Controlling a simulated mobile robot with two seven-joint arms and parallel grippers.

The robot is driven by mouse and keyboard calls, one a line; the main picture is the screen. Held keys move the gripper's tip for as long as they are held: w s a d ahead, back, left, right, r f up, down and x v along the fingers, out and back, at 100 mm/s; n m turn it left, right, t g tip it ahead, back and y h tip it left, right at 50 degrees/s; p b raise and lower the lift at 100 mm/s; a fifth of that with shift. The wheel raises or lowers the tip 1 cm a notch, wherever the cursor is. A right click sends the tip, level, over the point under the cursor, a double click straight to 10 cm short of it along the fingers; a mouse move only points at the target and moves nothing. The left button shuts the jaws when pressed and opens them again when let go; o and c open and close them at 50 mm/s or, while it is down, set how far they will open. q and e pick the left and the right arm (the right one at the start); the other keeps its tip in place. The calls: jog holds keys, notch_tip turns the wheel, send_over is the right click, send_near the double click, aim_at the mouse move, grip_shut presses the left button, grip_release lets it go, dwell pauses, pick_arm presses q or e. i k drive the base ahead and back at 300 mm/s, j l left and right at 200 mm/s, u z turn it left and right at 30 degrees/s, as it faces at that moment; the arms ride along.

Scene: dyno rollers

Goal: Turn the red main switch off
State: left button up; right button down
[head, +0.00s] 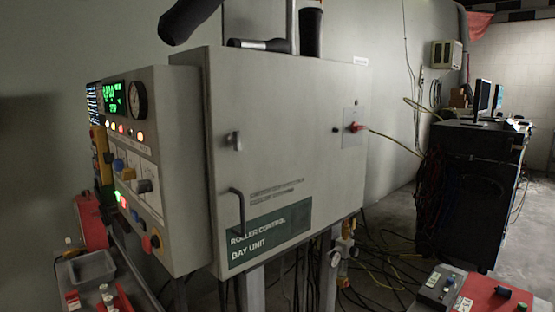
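A small red rotary switch (355,127) sits on a light square plate (349,139) at the upper right of the grey cabinet's front door (285,110). Its red handle appears to lie roughly horizontal, but it is too small to read its marks. A second red knob (155,241) is low on the control panel at the cabinet's left side. Neither of my grippers is in view, and nothing is seen touching the switch.
The door has a long dark handle (238,211) and a small latch (236,140). Gauges, lit displays and buttons cover the left panel (125,150). A black cart (475,190) with monitors stands at right. Cables lie on the floor. A red-and-grey box (480,295) is at lower right.

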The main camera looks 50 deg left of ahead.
aim_at(355, 127)
jog(key=u, duration=1.35)
